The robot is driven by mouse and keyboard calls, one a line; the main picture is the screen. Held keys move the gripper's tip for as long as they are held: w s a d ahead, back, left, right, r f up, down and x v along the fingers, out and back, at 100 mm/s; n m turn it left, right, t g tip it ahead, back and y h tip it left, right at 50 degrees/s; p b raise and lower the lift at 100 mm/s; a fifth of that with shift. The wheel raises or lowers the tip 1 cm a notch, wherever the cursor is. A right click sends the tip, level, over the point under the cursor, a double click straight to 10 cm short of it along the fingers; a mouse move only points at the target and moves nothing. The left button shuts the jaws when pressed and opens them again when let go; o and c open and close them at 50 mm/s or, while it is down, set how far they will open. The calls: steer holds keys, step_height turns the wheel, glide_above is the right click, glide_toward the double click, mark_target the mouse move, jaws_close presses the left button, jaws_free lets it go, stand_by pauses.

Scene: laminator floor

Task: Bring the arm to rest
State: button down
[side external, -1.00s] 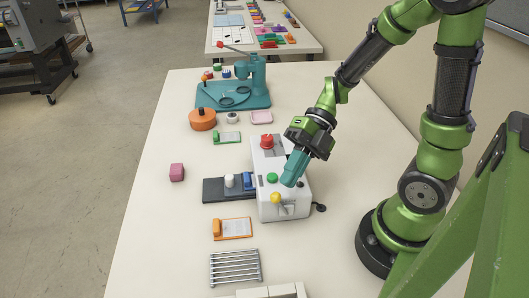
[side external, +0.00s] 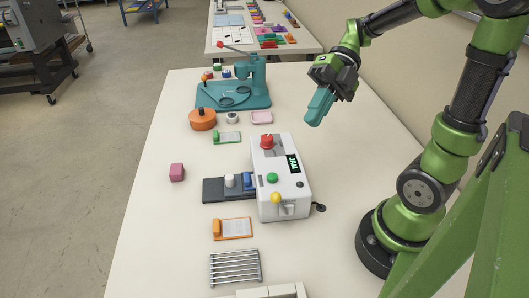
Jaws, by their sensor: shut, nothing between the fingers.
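My gripper (side external: 317,112) has teal fingers that are shut, with nothing between them. It hangs in the air at the right side of the table, pointing down and to the left. It is apart from everything on the table. Below and to its left stands the white machine (side external: 294,205) with a red knob, a green button, a yellow knob and a small lit display. A dark slide (side external: 214,190) with a white and a blue piece extends from the machine's left side.
A teal press (side external: 240,97) stands at the back, with an orange round tub (side external: 202,122) beside it. The right side of the tabletop (side external: 370,155) is clear.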

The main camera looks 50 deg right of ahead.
steer(key=shift+d, duration=0.1)
stand_by(0.3)
step_height(320, 180, down, 5)
steer(key=d+n+t+h, duration=0.15)
steer(key=n+h, duration=0.45)
steer(key=n, duration=1.6)
steer(key=a+r+n+t+h, duration=0.3)
steer(key=a+r+n+t, duration=0.1)
steer(key=n, duration=1.1)
steer(key=shift+w+a+r+n+t, duration=0.25)
steer(key=shift+r+n+t, duration=0.15)
steer(key=shift+r+t, duration=0.45)
steer(key=shift+f, duration=0.1)
